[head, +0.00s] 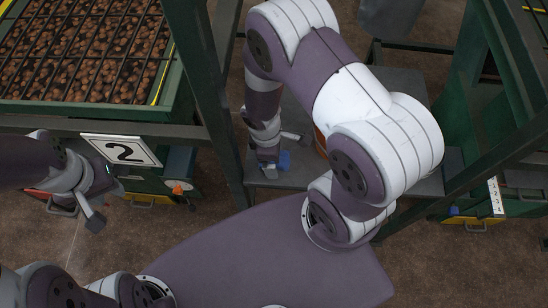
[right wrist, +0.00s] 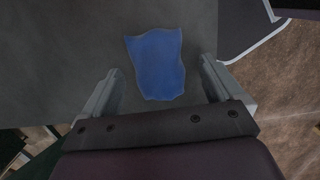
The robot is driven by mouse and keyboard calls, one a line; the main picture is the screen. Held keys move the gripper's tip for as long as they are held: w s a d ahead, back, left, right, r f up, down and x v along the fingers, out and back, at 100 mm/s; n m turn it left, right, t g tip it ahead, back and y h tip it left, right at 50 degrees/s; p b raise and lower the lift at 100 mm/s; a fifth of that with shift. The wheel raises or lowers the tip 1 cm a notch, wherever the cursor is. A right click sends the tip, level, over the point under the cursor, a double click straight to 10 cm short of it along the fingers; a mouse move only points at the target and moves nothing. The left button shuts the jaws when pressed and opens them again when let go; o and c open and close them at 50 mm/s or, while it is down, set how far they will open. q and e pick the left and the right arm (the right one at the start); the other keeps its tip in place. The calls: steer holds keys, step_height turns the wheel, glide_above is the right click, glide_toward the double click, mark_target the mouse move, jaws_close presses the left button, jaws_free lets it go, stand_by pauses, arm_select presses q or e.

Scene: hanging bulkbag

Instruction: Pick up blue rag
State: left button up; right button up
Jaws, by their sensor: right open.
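The blue rag (right wrist: 155,65) lies crumpled and fairly flat on a grey surface in the right wrist view. It also shows in the head view as a small blue patch (head: 284,161), partly hidden by my right gripper (head: 281,154). My right gripper is open, its two fingers (right wrist: 158,66) on either side of the rag in the wrist view, with nothing held. Whether the fingers touch the surface cannot be told. My left gripper (head: 78,213) is open and empty at the left of the head view, far from the rag.
The grey platform (head: 316,178) bearing the rag stands between dark green frame posts. A crate of brown round items (head: 85,50) under a grid is at upper left. An orange object is partly hidden behind my right arm.

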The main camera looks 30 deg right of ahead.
arm_select(q)
steer(key=shift+w+d, duration=0.15)
arm_select(e)
steer(key=shift+w+d+f, duration=0.1)
steer(key=shift+f, duration=0.05)
steer(key=c, duration=1)
steer(key=shift+c, duration=0.2)
